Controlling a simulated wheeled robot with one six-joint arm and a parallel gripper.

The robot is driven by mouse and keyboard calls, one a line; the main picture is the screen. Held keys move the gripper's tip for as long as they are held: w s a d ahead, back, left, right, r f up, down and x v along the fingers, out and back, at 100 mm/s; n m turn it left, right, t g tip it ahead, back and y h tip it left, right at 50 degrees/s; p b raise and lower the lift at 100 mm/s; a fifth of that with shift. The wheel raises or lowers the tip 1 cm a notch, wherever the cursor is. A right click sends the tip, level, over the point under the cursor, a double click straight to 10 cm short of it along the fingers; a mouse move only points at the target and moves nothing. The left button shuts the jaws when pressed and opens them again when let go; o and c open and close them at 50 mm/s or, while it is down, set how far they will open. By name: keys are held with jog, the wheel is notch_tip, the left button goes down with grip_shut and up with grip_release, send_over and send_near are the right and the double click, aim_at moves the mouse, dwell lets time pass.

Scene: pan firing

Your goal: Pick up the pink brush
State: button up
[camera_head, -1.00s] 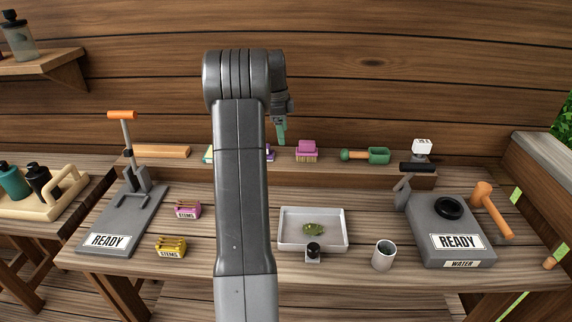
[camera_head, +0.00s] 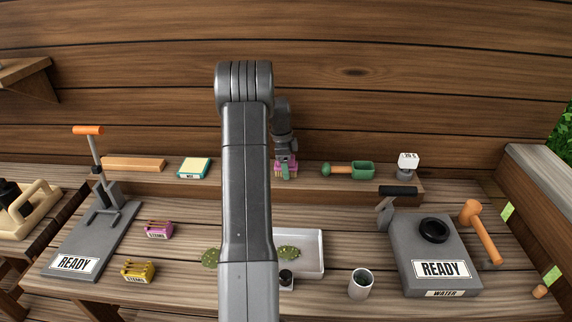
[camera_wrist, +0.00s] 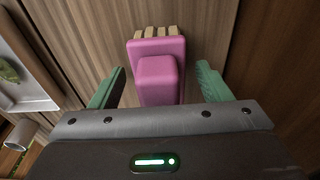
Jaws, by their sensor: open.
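The pink brush (camera_head: 287,166) stands on the raised back shelf, partly hidden behind my gripper (camera_head: 286,172) in the head view. In the wrist view the pink brush (camera_wrist: 157,68) has a pink block body with a raised handle and pale bristles at its far end. My gripper (camera_wrist: 160,88) has green fingers, one on each side of the brush. The fingers are apart, and gaps show between them and the brush handle.
A green scoop (camera_head: 350,170) lies right of the brush, and a teal-and-yellow pad (camera_head: 195,167) lies left. A white tray (camera_head: 318,262) with a green clump and a grey cup (camera_head: 361,283) stand on the lower bench. The plank wall rises close behind the shelf.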

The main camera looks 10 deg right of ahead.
jog(key=shift+f, duration=0.2)
jog(key=c, duration=1.5)
jog(key=shift+r, duration=0.1)
notch_tip(320, 180, up, 10)
jog(key=shift+f+b, duration=0.1)
jog(key=shift+b, duration=0.9)
jog(key=o, duration=0.7)
jog(key=shift+c, duration=0.2)
grip_shut()
